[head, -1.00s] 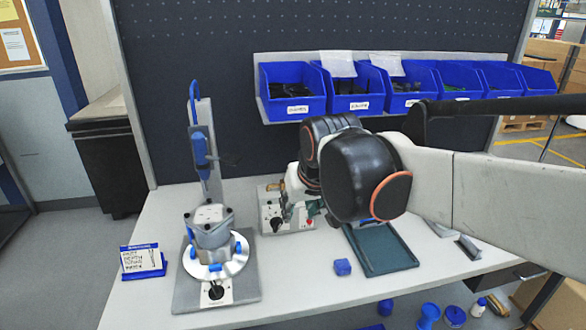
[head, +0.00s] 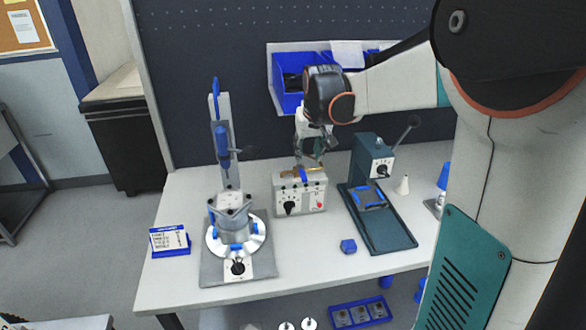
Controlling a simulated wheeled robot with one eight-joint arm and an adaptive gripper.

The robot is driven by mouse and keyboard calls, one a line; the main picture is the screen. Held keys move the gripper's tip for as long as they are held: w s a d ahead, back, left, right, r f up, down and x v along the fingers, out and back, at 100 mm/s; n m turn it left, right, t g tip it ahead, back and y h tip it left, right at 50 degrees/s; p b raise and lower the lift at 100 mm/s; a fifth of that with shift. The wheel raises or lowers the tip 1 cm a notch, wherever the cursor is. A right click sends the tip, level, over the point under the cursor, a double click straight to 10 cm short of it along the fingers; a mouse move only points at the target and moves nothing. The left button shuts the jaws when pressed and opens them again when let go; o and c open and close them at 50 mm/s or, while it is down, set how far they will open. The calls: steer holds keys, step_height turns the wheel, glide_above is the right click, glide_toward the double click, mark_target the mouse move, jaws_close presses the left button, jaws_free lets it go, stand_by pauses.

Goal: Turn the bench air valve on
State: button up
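A grey control box (head: 281,197) stands on the bench, with a black knob and a red button on its front. On top of it sits a small brass valve with a blue handle (head: 303,174), which I take to be the air valve. The handle points roughly toward the camera. My gripper (head: 311,160) hangs just above and behind the valve, pointing down. Its fingers are small and dark here. I cannot tell whether they touch the handle or how far apart they are.
A clamping fixture with a grey housing (head: 234,206) stands left of the box. A dark green press (head: 371,158) with a tray stands to the right. Blue bins (head: 290,98) hang behind. The front of the bench is mostly clear.

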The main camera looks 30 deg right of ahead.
mark_target(303, 174)
steer(key=b+x, duration=0.2)
steer(key=x, duration=0.9)
steer(key=shift+w+f+b, duration=0.2)
steer(key=shift+b, duration=0.1)
jaws_close()
